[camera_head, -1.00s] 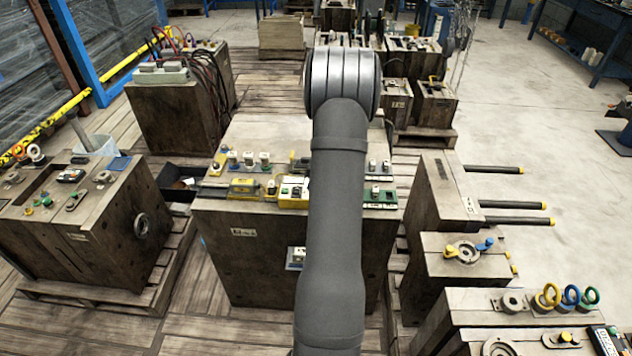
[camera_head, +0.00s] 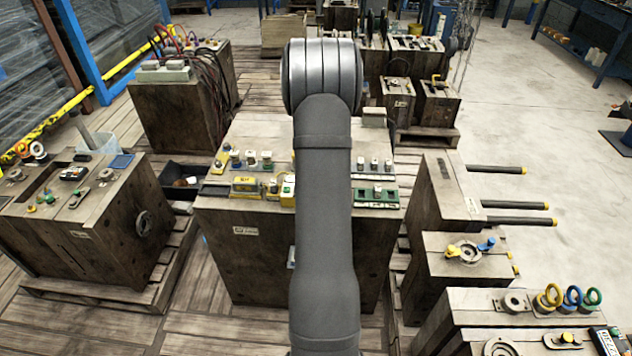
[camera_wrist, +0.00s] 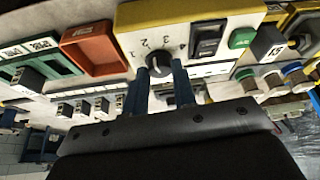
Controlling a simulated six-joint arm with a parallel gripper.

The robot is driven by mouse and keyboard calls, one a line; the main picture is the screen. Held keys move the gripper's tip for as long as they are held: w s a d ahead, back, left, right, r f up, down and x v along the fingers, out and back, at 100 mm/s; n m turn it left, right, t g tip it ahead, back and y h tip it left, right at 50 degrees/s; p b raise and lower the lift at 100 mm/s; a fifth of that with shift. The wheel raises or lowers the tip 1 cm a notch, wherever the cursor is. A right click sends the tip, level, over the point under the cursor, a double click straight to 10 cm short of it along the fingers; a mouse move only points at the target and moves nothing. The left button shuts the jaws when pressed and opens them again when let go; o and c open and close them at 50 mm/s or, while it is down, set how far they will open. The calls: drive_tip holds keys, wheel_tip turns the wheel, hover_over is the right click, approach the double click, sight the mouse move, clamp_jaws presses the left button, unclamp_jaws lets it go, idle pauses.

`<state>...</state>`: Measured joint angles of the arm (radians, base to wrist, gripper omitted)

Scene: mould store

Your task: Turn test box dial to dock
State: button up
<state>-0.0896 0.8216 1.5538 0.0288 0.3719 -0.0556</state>
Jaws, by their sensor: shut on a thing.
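The test box (camera_wrist: 192,22) is a white panel with a yellow edge in the upper middle of the wrist view. Its black dial knob (camera_wrist: 158,66) has printed numbers around it, upside down here; I cannot read a dock mark. My gripper (camera_wrist: 161,72) has its two blue fingers on either side of the knob and is shut on it. A black rocker switch (camera_wrist: 208,38) and a green button (camera_wrist: 242,38) sit right of the dial. In the head view my arm hides the gripper, the dial and most of the box; a white part (camera_head: 288,188) shows left of the arm.
An orange-red tray (camera_wrist: 94,50) and a green-framed unit (camera_wrist: 28,72) lie left of the box in the wrist view. In the head view, small switches and blocks crowd the wooden crate's top (camera_head: 225,203). Other crates stand on both sides, with rods (camera_head: 515,205) sticking out at right.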

drive_tip(key=m+h, duration=0.1)
drive_tip(key=m, duration=0.2)
drive_tip(key=shift+a, duration=0.2)
drive_tip(key=m+h, duration=0.1)
drive_tip(key=m, duration=0.3)
drive_tip(key=shift+a+f+g+h, duration=0.1)
drive_tip(key=shift+a+g+h, duration=0.05)
drive_tip(key=shift+g+h, duration=0.25)
drive_tip(key=m, duration=0.2)
drive_tip(key=m+g+h, duration=0.1)
drive_tip(key=m, duration=0.3)
drive_tip(key=shift+w+a+m+g+h, duration=0.2)
drive_tip(key=shift+w+m+g+h, duration=0.1)
drive_tip(key=shift+g, duration=0.1)
drive_tip(key=m, duration=0.2)
drive_tip(key=m+g, duration=0.1)
drive_tip(key=m, duration=0.1)
drive_tip(key=shift+w+m+g+h, duration=0.15)
drive_tip(key=shift+m+g+h, duration=0.15)
drive_tip(key=m+g, duration=0.1)
drive_tip(key=m, duration=0.4)
drive_tip(key=shift+w+g, duration=0.2)
drive_tip(key=shift+g, duration=0.2)
drive_tip(key=o, duration=1)
